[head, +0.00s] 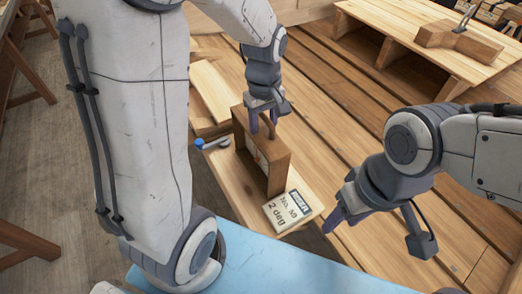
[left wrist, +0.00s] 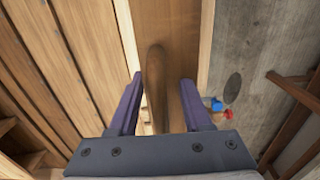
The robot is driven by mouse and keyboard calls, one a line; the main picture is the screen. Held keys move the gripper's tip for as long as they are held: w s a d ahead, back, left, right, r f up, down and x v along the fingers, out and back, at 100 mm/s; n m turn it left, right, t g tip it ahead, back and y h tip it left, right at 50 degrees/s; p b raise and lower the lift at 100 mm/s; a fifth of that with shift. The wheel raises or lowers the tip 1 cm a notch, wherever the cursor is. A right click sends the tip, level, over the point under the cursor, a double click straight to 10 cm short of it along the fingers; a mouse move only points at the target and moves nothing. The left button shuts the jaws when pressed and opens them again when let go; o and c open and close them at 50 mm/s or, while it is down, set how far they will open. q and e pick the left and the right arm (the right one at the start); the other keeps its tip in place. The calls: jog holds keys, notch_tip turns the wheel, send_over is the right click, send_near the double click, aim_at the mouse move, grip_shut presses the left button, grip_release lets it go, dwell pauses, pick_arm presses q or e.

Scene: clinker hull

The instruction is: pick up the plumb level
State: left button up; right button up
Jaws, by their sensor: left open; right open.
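The plumb level (head: 276,178) appears to be the upright brown wooden frame with a paler inside, standing on a narrow plank in the head view. My left gripper (head: 263,128) points down at its top, with the jaws open. In the left wrist view a rounded wooden piece (left wrist: 155,82), seemingly its handle, lies between the two purple fingers (left wrist: 158,105); gaps show beside it. Whether a finger touches it I cannot tell. My right gripper (head: 342,208) is open and empty, to the right of the plumb level.
A light blue surface (head: 270,262) is at the front. A wooden bench (head: 430,42) with a block stands at the back right.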

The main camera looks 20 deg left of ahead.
pick_arm(q)
grip_shut()
dwell(1.4)
